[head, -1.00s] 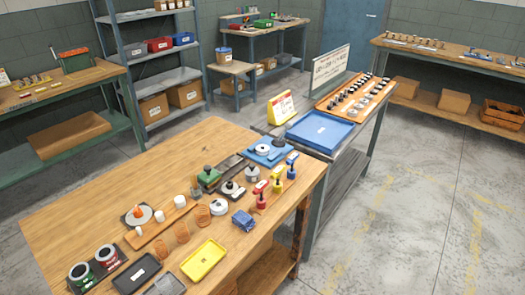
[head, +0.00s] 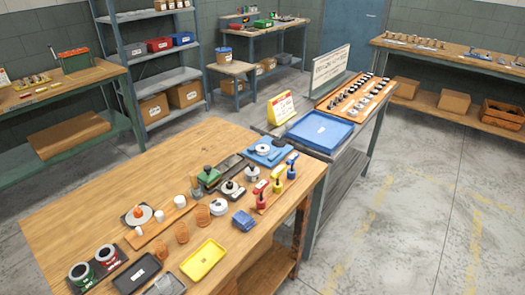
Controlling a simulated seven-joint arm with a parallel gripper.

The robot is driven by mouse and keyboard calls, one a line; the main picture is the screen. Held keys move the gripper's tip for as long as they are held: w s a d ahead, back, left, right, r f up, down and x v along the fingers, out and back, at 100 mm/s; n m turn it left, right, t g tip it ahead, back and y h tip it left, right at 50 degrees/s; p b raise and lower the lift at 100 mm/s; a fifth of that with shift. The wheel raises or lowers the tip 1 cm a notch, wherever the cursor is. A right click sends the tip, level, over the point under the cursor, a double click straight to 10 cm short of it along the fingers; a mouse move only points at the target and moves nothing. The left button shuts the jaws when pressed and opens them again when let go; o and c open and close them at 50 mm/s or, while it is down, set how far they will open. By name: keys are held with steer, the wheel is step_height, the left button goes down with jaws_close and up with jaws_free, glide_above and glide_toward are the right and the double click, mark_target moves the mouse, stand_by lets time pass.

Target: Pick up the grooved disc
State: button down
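Several round, disc-like parts are on the wooden workbench (head: 120,185). A whitish disc (head: 219,208) with a dark centre lies near the middle of the bench. Another pale disc (head: 263,149) sits on a blue plate (head: 276,153) at the back right. A white disc (head: 146,217) with an orange piece on it rests on a dark base at the left. Grooves are too small to make out, so I cannot tell which one is the grooved disc. My gripper is not in view.
A yellow tray (head: 203,261), a dark tray (head: 137,273), orange mesh cups (head: 181,232) and red, yellow and blue-handled tools (head: 277,180) crowd the front and right. The bench's left and back-left are bare.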

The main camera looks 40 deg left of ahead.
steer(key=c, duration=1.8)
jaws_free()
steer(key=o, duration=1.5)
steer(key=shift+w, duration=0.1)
